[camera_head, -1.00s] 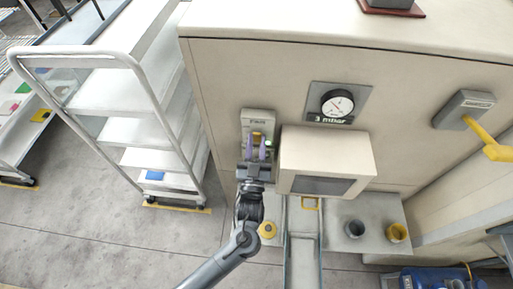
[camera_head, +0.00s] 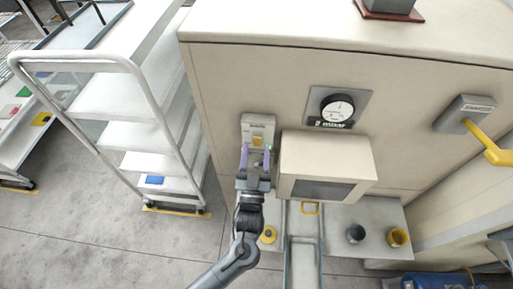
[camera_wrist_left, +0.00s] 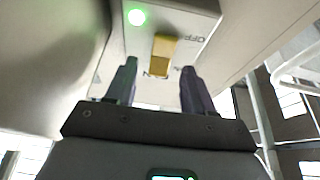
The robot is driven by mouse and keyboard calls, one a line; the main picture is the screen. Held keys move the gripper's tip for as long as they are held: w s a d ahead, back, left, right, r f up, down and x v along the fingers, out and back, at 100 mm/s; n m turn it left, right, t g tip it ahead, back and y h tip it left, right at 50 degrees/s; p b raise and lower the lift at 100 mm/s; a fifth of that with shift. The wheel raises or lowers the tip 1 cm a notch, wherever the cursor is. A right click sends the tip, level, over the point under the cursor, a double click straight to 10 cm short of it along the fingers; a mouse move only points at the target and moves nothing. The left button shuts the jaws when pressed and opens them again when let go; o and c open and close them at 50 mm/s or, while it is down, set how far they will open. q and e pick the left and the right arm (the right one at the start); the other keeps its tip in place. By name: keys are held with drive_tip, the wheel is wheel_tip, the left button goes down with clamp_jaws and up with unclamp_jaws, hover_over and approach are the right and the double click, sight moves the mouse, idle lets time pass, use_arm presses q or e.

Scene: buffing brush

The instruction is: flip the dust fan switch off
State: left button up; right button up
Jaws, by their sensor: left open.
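The dust fan switch is a light grey box (camera_head: 258,122) on the front of the beige cabinet, with a yellow switch lever (camera_head: 257,141). In the left wrist view the lever (camera_wrist_left: 163,55) stands between an OFF marking on its upper right and an ON marking below it. A green lamp (camera_wrist_left: 137,17) glows on the box. I cannot tell for sure which way the lever is set. My left gripper (camera_head: 256,153) is open and empty just below the lever, its two fingers apart on either side. In the wrist view the fingers (camera_wrist_left: 161,85) appear clear of the lever. My right gripper is not in view.
A boxy beige hood (camera_head: 325,160) juts out close right of the switch. A dial gauge (camera_head: 337,108) sits above it. A yellow-handled lever (camera_head: 485,140) is at the far right. A white cart (camera_head: 110,100) stands left. A yellow button (camera_head: 268,235) is below, near my arm.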

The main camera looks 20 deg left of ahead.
use_arm(q)
drive_tip(key=b+v, duration=0.1)
drive_tip(key=v, duration=0.8)
drive_tip(key=shift+s, duration=0.1)
